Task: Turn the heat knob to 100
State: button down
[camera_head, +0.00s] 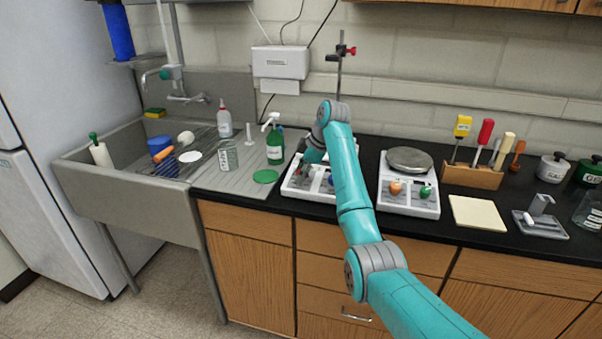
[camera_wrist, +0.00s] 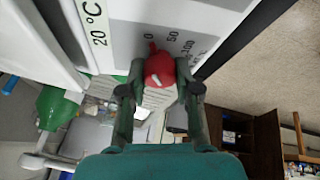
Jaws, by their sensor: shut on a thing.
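The red heat knob (camera_wrist: 160,70) is on a pale front panel (camera_wrist: 120,35) in the wrist view. Its scale reads 0, 50 and 100, and a small red tip on the knob is near the 0. My gripper (camera_wrist: 160,88) is shut on the knob, one finger on each side. A "20 °C" marking shows on the panel to the left. In the head view, the white device (camera_head: 296,190) under my arm stands on the black counter, with a blue spot on its front; my arm hides much of it and the red knob.
A second white device (camera_head: 409,205) with a round metal plate, orange knob and green knob stands to the right. A rod stand (camera_head: 340,70) rises behind. A tool block (camera_head: 472,175) is farther right.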

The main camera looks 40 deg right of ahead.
jog(key=m+t, duration=0.1)
jog(key=m, duration=0.2)
jog(key=shift+f+h, duration=0.1)
jog(key=shift+h, duration=0.3)
jog(key=m+h, duration=0.1)
jog(key=m, duration=0.1)
jog(key=m+t, duration=0.1)
jog(key=m, duration=0.1)
jog(key=shift+m+h, duration=0.3)
jog(key=shift+h, duration=0.1)
jog(key=m+h, duration=0.2)
jog(key=m, duration=0.2)
jog(key=shift+m, duration=0.3)
jog(key=shift+m+h, duration=0.8)
jog(key=shift+m, duration=1)
jog(key=c, duration=0.8)
grip_release()
